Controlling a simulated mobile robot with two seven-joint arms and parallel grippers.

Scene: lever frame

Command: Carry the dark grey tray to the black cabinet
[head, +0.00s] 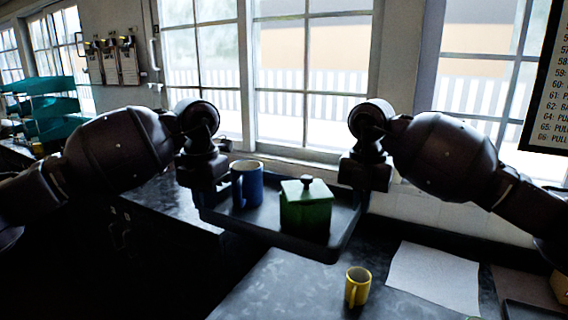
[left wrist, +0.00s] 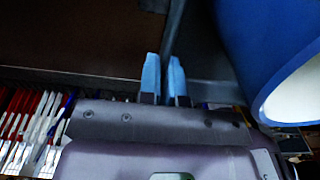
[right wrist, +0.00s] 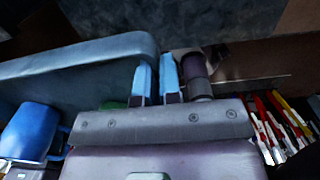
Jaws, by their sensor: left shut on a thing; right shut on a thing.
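The dark grey tray (head: 332,250) is held up between my two grippers in the head view, roughly level. A blue mug (head: 248,184) and a green lidded box (head: 306,208) stand upright on it. My left gripper (head: 203,188) is shut on the tray's left side; its blue fingertips (left wrist: 164,75) pinch the wall in the left wrist view, near the mug (left wrist: 262,55). My right gripper (head: 364,180) is shut on the right side; its fingertips (right wrist: 157,78) are at the tray wall (right wrist: 85,58) in the right wrist view. I cannot tell for sure which dark unit is the black cabinet.
A grey worktop (head: 262,290) lies below and in front of the tray, with a yellow mug (head: 357,287) and a white sheet (head: 434,275). A dark counter (head: 160,195) runs at the left. Teal trays (head: 48,105) stand far left. Windows line the back wall.

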